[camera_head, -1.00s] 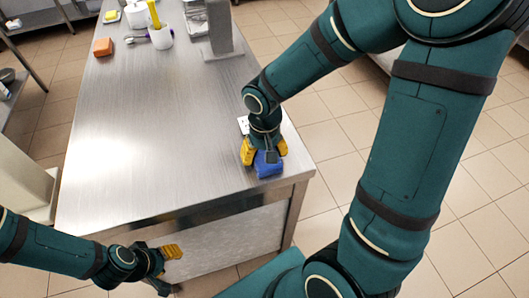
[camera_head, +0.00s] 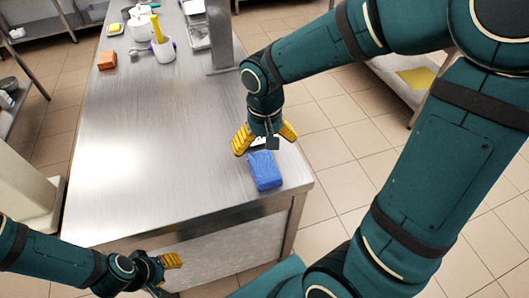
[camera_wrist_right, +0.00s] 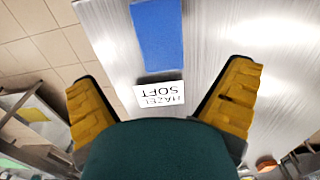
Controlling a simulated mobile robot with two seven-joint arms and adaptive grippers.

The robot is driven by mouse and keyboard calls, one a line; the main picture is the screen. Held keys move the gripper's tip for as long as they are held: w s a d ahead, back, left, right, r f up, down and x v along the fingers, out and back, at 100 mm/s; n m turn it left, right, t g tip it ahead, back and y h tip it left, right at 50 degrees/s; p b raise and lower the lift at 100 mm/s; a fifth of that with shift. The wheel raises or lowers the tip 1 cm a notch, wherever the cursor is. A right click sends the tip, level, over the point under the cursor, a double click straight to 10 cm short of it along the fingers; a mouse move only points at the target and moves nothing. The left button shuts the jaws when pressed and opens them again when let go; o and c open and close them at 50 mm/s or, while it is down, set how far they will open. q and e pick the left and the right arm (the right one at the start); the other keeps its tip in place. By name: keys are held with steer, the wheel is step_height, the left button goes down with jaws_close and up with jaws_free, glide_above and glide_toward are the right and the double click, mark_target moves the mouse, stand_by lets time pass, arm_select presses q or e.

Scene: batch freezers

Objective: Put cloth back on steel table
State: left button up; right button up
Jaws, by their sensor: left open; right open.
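The blue cloth (camera_head: 265,171) lies folded flat on the steel table (camera_head: 150,150), near its front right corner. My left gripper (camera_head: 168,274) is open and empty, low in front of the table's front edge.
An orange block (camera_head: 107,60), a white container with a yellow handle (camera_head: 163,48) and a grey upright post (camera_head: 219,40) stand toward the table's far end. The table's middle is clear. A low shelf with a yellow item (camera_head: 416,77) is at the right.

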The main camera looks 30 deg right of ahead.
steer(key=shift+r, duration=1.4)
